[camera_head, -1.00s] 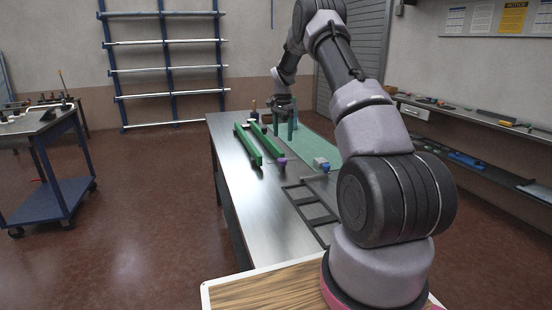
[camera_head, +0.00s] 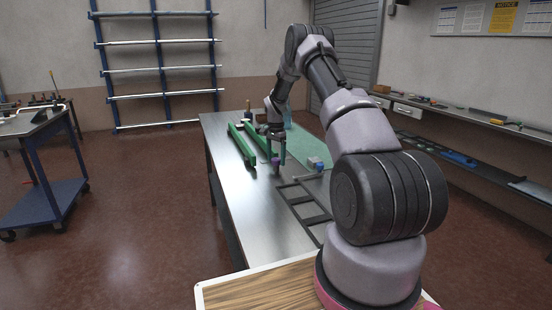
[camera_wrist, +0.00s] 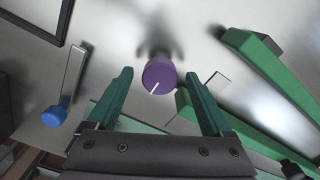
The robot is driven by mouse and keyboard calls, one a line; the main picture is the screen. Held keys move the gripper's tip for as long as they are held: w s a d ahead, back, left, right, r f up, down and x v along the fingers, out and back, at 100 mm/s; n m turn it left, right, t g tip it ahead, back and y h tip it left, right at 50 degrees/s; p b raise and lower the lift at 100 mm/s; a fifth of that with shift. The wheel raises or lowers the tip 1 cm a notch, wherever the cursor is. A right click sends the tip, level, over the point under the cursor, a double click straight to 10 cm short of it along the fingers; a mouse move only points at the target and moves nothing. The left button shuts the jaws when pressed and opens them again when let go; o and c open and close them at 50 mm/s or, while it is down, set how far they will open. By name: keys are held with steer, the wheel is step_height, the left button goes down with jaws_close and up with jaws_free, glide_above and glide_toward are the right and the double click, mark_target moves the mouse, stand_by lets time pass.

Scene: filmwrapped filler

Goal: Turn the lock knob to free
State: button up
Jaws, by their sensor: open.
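The lock knob is a purple round cap with a white pointer line (camera_wrist: 159,77), seen near the middle of the wrist view. The line slants toward the lower left in that view. In the head view the purple knob (camera_head: 277,161) shows beside my fingers, at the end of the green rails. My gripper (camera_wrist: 163,98) has two green fingers spread wide, with nothing between the pads. In the wrist view the knob appears just beyond the fingertips, between their lines; I cannot tell whether any finger touches it. In the head view my gripper (camera_head: 278,158) points down over the bench.
Green rails (camera_wrist: 270,70) lie close to the right finger in the wrist view. A lever with a blue knob (camera_wrist: 54,116) lies left. A dark frame (camera_head: 303,204) lies on the metal bench (camera_head: 232,190), whose near left part is bare.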

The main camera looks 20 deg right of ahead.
jaws_close()
steer(key=n, duration=0.4)
steer(key=shift+n, duration=0.3)
steer(key=n, duration=0.4)
steer(key=shift+n, duration=0.3)
steer(key=n, duration=0.4)
steer(key=shift+n, duration=2.4)
